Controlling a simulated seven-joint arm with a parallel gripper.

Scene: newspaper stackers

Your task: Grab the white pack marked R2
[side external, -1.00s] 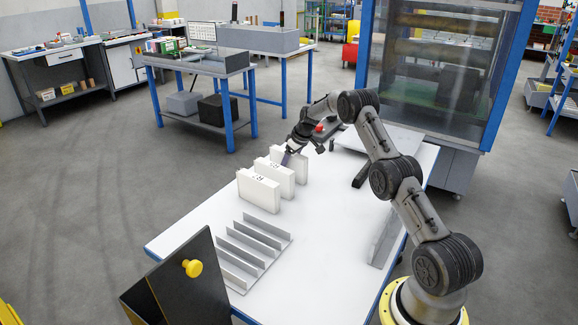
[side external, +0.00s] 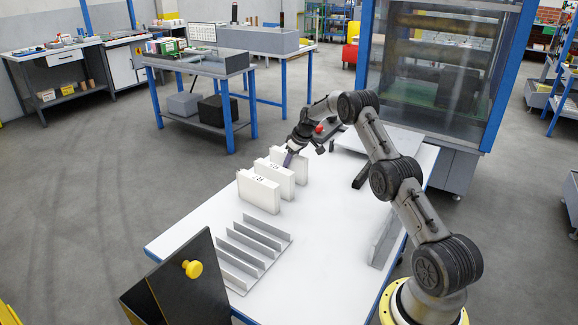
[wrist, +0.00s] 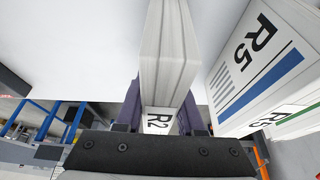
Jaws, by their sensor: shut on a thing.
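The white pack marked R2 (wrist: 165,65) stands between my gripper's two purple-grey fingers in the wrist view, with its R2 label close to the palm. My gripper (wrist: 158,115) is shut on it. In the side external view my gripper (side external: 291,158) reaches down at the back of a row of white packs, and its fingers partly hide the pack there. The labels are too small to read surely in that view.
A white pack marked R5 (wrist: 265,55) stands close to the right of the held pack in the wrist view, with another labelled pack (wrist: 290,120) by it. A grey slotted rack (side external: 245,250) lies in front of the row. A black panel with a yellow knob (side external: 192,269) stands at the table's near corner.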

